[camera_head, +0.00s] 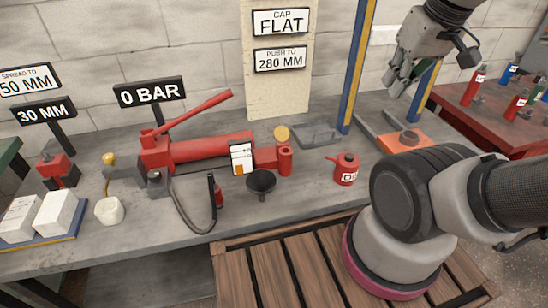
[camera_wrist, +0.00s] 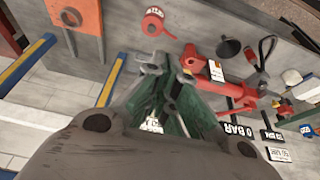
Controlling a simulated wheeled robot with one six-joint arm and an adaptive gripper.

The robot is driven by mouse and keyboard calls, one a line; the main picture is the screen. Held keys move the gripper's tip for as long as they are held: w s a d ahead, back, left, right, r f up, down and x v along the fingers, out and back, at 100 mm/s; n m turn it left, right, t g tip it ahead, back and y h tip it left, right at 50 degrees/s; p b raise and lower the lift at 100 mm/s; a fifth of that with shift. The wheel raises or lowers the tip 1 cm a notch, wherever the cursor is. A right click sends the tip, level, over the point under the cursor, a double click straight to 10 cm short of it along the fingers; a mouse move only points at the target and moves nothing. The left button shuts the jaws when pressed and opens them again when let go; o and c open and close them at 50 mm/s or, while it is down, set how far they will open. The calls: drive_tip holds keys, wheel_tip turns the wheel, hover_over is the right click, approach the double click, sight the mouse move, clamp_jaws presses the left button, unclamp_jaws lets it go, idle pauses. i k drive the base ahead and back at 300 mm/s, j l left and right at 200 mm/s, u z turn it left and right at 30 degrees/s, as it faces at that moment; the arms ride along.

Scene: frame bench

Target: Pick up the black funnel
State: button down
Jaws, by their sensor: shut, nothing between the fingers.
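The black funnel (camera_head: 261,183) stands on the grey bench, wide mouth up, in front of the red hydraulic pump. It also shows in the wrist view (camera_wrist: 228,48), near the top and right of centre. My gripper (camera_head: 391,82) is raised at the upper right in the head view, well above the bench and far to the right of the funnel. In the wrist view my gripper's fingers (camera_wrist: 152,66) are together with nothing between them. The funnel is clear of my gripper and nothing covers it.
A red oil can (camera_head: 346,169) stands right of the funnel. The red pump (camera_head: 210,148) with its raised lever is behind it, and a black hose (camera_head: 181,212) curves at its left. Blue-and-yellow posts (camera_head: 357,65) rise behind. Bare bench lies between funnel and can.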

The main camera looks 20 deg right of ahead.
sight(261, 183)
drive_tip(key=j, duration=0.5)
drive_tip(key=k+j, duration=0.15)
drive_tip(key=j, duration=0.85)
drive_tip(key=k+z, duration=0.05)
